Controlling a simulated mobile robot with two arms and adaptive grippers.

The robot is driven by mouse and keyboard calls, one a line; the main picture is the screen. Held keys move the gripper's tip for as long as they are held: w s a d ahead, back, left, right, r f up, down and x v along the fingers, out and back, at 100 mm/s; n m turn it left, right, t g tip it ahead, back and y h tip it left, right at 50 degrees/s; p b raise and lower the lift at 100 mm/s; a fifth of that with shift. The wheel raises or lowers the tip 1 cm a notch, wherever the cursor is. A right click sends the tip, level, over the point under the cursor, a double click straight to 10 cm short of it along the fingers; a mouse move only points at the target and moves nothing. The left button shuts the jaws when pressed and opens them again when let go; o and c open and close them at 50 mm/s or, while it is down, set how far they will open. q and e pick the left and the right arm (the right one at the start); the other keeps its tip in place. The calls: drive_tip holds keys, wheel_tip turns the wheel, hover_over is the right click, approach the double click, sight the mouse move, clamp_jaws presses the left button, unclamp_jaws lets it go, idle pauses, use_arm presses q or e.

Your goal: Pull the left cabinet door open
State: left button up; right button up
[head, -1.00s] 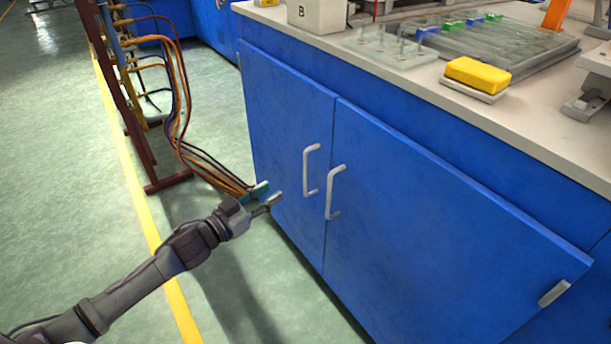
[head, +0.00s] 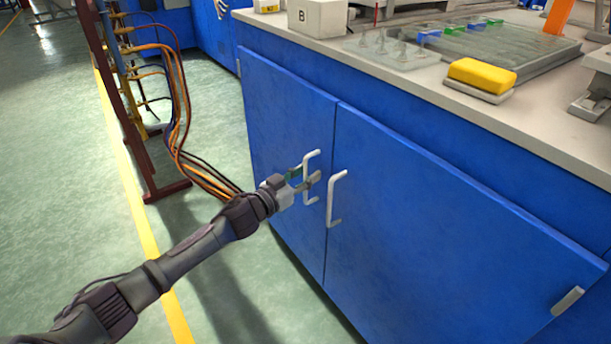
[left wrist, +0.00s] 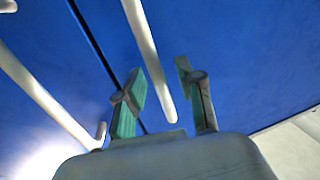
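The blue left cabinet door (head: 283,115) looks shut, level with the right door (head: 430,230). Its light metal bar handle (head: 306,163) is near the seam between the doors. My left gripper (head: 304,178) is open at this handle. In the left wrist view, the handle (left wrist: 146,45) runs down between the two green-padded fingers (left wrist: 160,95), with space on both sides. Whether it lies fully within the finger depth I cannot tell. My right gripper is not in view.
The right door's handle (head: 331,195) is close beside my left fingers. A hose rack (head: 125,110) with hanging cables stands left of the cabinet. The countertop holds a white box (head: 317,18) and a yellow block (head: 481,72). The green floor (head: 60,190) at left is open.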

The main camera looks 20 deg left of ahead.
use_arm(q)
clamp_jaws()
drive_tip(key=shift+s+a, duration=0.1)
idle(0.3)
